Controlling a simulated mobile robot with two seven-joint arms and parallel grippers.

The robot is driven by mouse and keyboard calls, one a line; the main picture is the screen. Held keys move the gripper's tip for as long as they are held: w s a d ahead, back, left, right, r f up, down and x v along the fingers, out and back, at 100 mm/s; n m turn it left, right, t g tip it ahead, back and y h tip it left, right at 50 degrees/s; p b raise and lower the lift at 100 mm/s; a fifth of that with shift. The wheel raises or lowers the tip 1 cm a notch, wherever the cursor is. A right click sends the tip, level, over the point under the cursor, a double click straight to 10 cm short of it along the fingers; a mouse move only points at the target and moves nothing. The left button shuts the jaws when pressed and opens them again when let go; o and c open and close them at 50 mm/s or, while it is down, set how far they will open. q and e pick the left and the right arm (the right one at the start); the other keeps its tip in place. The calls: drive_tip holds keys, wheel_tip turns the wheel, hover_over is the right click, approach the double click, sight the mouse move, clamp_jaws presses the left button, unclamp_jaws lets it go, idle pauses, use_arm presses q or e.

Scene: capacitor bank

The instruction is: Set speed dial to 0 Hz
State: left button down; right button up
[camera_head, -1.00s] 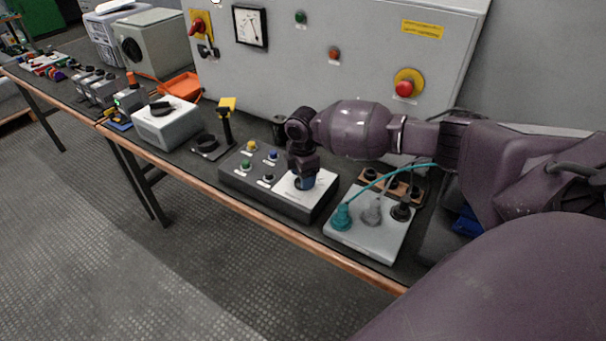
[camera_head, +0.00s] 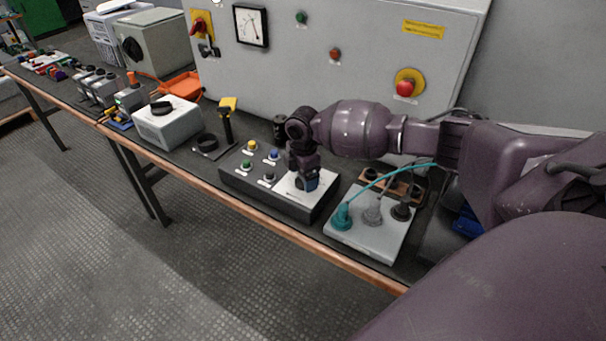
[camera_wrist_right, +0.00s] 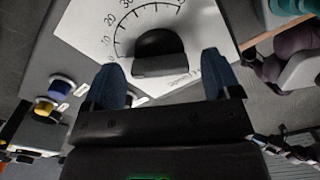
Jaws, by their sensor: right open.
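The speed dial is a black knob (camera_wrist_right: 158,52) on a white plate with a printed scale (camera_wrist_right: 120,24) in the right wrist view. The scale's ticks and figures curve around the knob; I cannot read its setting surely. My right gripper (camera_wrist_right: 161,78) is open, with one dark blue finger on each side of the knob's near end. I cannot tell whether they touch it. In the head view, my right gripper (camera_head: 306,183) points down over the white plate (camera_head: 322,189) of the dark control box (camera_head: 265,193) and hides the knob. My left gripper is not in view.
Yellow, blue, green and black buttons (camera_head: 256,162) sit left of the dial. A grey panel with cable plugs (camera_head: 371,222) stands right of the box. A cabinet (camera_head: 330,80) with a red emergency button (camera_head: 405,87) rises behind. Free floor lies in front.

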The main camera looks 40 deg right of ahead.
drive_tip(key=shift+r, duration=0.1)
wheel_tip(320, 180, up, 11)
drive_tip(key=p, duration=0.1)
drive_tip(key=shift+p, duration=0.4)
drive_tip(key=shift+f, duration=0.2)
